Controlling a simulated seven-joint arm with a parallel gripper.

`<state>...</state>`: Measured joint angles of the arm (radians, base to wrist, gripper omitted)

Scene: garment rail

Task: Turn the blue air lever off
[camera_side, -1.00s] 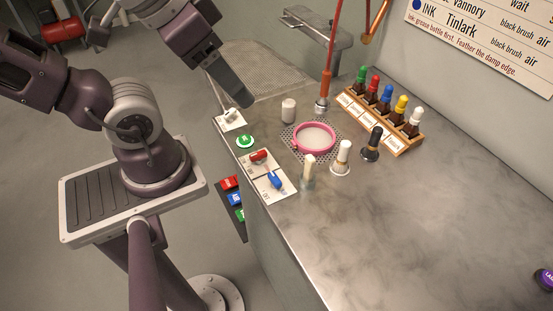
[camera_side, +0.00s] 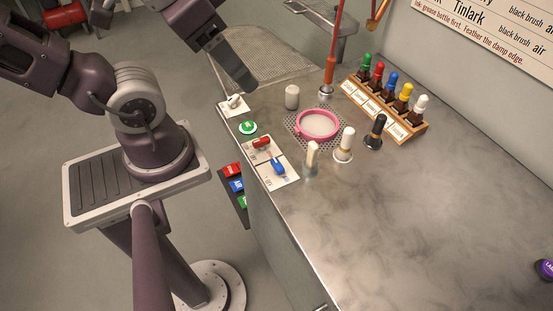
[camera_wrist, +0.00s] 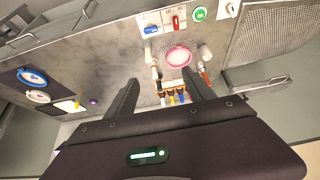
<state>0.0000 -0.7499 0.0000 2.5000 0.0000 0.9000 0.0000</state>
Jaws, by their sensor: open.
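The blue lever (camera_side: 277,167) sits on a white plate (camera_side: 284,181) at the bench's near left edge, beside a red lever (camera_side: 261,142). In the wrist view the blue lever (camera_wrist: 151,29) and the red lever (camera_wrist: 176,20) show at the top, beyond my fingers. My gripper (camera_side: 246,84) is above the bench's left side, well up and back from the levers, touching neither. In the wrist view its two fingers (camera_wrist: 162,80) stand wide apart with nothing between them. The plate's lettering is too small to read.
A green button (camera_side: 248,128) and a white switch (camera_side: 234,103) lie behind the levers. A wooden bottle rack (camera_side: 391,109) is farther back.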

